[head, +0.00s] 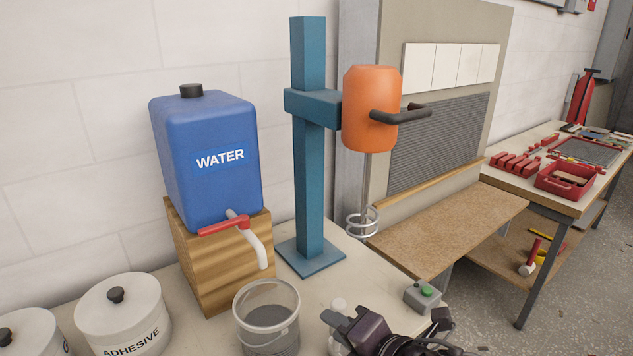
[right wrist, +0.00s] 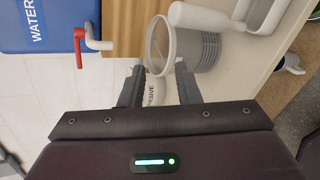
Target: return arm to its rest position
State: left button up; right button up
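My right gripper (head: 390,326) is at the bottom edge of the head view, in front of the bench and to the right of the clear bucket (head: 267,318). In the right wrist view its two dark fingers (right wrist: 160,70) stand apart with a gap between them and nothing held. My left gripper is not in either view.
A blue water tank (head: 205,150) with a red-handled tap stands on a wooden block (head: 205,270). A blue mixer stand (head: 309,150) with an orange head (head: 369,105) rises behind. A grey button box (head: 424,297) sits near my right gripper. A tool table (head: 550,195) is at right.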

jog(key=s+d+f+m+g+h, duration=0.1)
jog(key=s+d+f+m+h, duration=0.2)
jog(key=d+f+m+h, duration=0.9)
jog(key=s+d+f+m+g+y, duration=0.4)
jog(key=s+f+m+g, duration=0.2)
jog(key=s+m, duration=0.7)
notch_tip(320, 180, down, 31)
jog(key=m+g, duration=0.1)
jog(key=s+d+f+g, duration=0.1)
jog(key=s+d+f, duration=0.2)
jog(key=s+f, duration=1.4)
jog(key=shift+s+d+g, duration=0.15)
jog(key=shift+s+g, duration=0.15)
jog(key=shift+s, duration=0.65)
